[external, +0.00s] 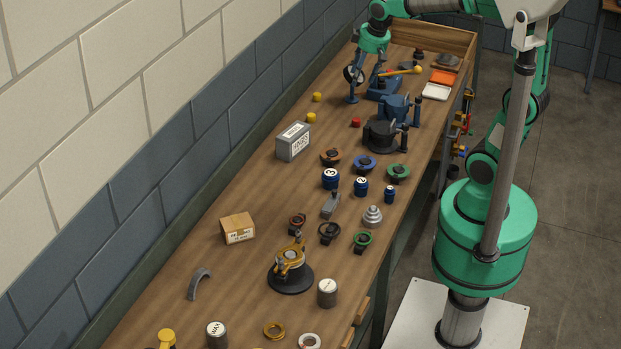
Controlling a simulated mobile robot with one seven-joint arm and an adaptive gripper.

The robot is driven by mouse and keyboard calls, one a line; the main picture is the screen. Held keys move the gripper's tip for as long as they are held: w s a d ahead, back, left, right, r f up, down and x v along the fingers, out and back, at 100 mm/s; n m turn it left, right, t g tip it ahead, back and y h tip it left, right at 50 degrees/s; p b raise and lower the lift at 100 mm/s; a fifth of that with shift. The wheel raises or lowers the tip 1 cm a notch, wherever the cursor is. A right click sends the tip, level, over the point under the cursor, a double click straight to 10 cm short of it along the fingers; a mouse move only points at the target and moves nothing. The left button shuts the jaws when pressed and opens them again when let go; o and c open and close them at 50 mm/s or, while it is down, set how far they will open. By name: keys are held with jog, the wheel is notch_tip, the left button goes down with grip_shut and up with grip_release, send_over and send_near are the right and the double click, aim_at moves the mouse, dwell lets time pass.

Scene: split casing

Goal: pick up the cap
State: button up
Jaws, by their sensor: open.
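My gripper (355,77) hangs from my green arm over the far part of the bench. It is open, and I see nothing held in it. Several small pieces could be the cap, and I cannot tell which one it is. A red round piece (356,123) lies on the wood below the gripper in the picture. Two yellow round pieces, one farther back (317,97) and one nearer (311,118), lie to its left. All three stand apart from the gripper. Details at the fingertips are too small to make out.
Blue vises (394,110) and a dark round-based fixture (382,136) stand close to the gripper. Orange (443,77) and white trays (436,92) lie at the far right. A grey box (293,142) stands by the wall side. Several knobs, weights and rings fill the nearer bench.

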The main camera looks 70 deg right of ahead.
jog(key=w+d+f, duration=0.4)
jog(key=w+d, duration=0.1)
jog(key=d, duration=0.2)
jog(key=m+g, duration=0.2)
jog(key=g, duration=0.1)
send_over(356, 119)
notch_tip(356, 119, down, 22)
jog(key=shift+s+a+y+b, duration=0.15)
jog(key=shift+y+b, duration=0.15)
jog(key=shift+y, duration=0.1)
jog(key=shift+f+b, duration=0.65)
jog(key=shift+f, duration=3.65)
jog(key=shift+f, duration=0.1)
jog(key=shift+f+b, duration=0.7)
jog(key=shift+f, duration=1.8)
